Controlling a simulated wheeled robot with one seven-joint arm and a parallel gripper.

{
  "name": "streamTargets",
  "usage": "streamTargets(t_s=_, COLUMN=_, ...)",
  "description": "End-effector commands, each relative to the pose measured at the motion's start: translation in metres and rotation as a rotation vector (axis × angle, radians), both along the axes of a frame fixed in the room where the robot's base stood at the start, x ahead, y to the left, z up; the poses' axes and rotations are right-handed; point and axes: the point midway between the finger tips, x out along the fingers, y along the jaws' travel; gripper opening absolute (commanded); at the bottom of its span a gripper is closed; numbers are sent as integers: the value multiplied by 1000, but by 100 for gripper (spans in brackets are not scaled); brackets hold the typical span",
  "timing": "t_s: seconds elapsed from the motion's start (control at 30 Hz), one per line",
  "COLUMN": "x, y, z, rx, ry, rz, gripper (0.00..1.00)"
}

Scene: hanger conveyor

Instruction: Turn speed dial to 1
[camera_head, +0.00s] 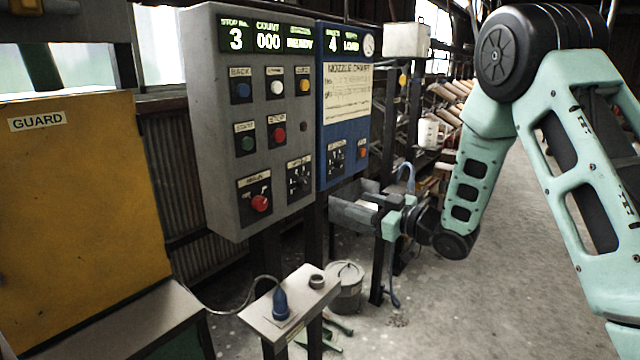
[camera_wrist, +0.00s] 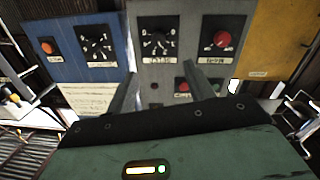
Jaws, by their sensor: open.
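A grey control panel (camera_head: 225,135) holds a black rotary dial (camera_head: 299,175) with a ring of marks at its lower right. The same dial shows in the wrist view (camera_wrist: 158,42), between and beyond my fingers. A second black dial (camera_head: 337,157) sits on the blue panel (camera_head: 330,100); it also shows in the wrist view (camera_wrist: 97,46). The dial labels and pointer settings are too small to read surely. My gripper (camera_head: 345,202) is open and empty in front of the panels' lower part. In the wrist view its fingers (camera_wrist: 162,88) stand apart, not visibly touching a dial.
A red knob (camera_head: 260,203) is left of the grey panel's dial, with several push buttons above. A yellow guard (camera_head: 80,190) stands at the left. A small shelf (camera_head: 262,321) carries a blue plug (camera_head: 281,303). Open floor lies right of the panels.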

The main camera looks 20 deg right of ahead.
Motion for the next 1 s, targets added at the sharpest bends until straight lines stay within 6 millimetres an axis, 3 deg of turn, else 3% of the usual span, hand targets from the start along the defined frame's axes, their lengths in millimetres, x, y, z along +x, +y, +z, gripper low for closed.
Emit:
streamTargets(t_s=0.27, x=11, y=2, z=2, rx=17, ry=-33, rz=20, gripper=53)
streamTargets(t_s=1.0, x=130, y=80, z=3, rx=18, ry=-33, rz=19, gripper=53)
